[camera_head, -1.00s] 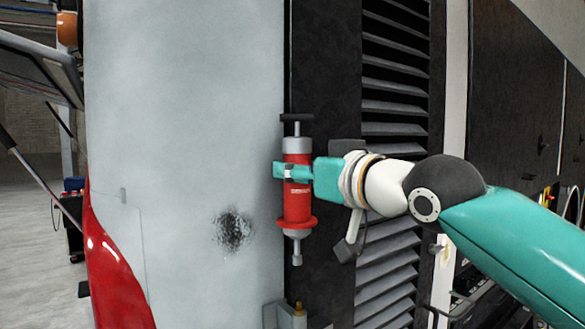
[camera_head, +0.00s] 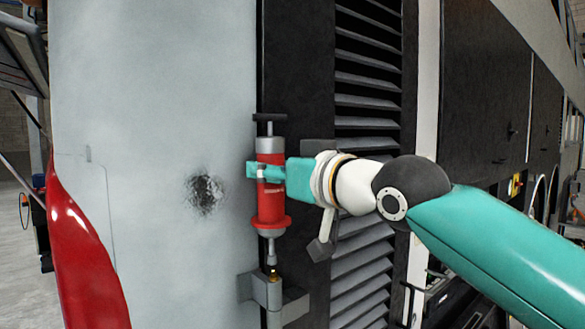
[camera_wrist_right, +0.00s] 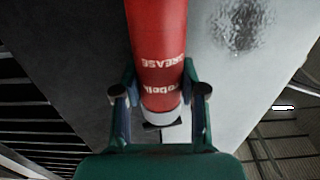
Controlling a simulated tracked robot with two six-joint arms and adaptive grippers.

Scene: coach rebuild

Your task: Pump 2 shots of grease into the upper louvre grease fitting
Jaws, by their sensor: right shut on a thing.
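My right gripper (camera_head: 268,172) is shut on the red grease gun (camera_head: 270,205), one finger on each side of its barrel. In the right wrist view the gun (camera_wrist_right: 158,45) shows white lettering between the gripper's fingers (camera_wrist_right: 160,95). The gun is upright, with a black T-handle (camera_head: 270,118) on top and a grey nozzle (camera_head: 271,248) pointing down. A brass grease fitting (camera_head: 273,274) on a grey bracket (camera_head: 262,290) is just below the nozzle tip. I cannot tell whether they touch. My left gripper is not in view.
Black louvres (camera_head: 370,110) run up the panel behind my right arm. A pale grey panel (camera_head: 150,90) with a dark rough patch (camera_head: 205,194) is left of the gun. A red curved body part (camera_head: 85,260) is at lower left.

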